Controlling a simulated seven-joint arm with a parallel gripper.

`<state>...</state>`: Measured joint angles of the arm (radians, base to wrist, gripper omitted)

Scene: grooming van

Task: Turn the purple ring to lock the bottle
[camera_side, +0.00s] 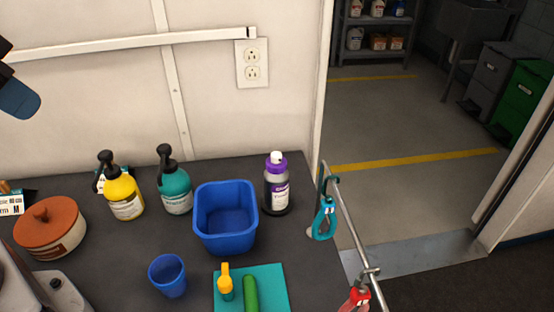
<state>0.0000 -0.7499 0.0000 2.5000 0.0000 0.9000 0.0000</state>
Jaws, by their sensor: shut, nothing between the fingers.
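The bottle (277,188) stands upright on the dark counter, right of the blue square tub. It is dark grey with a pale label and a white nozzle on top. The purple ring (277,166) sits around its neck, below the nozzle. I cannot tell from this view whether the ring is locked. Nothing touches the bottle or the ring.
A blue tub (225,240) stands close left of the bottle. Teal (174,187) and yellow (122,196) pump bottles stand further left. A metal rail (347,232) with hanging teal clippers (323,217) runs along the right edge. A blue cup (167,275) stands in front.

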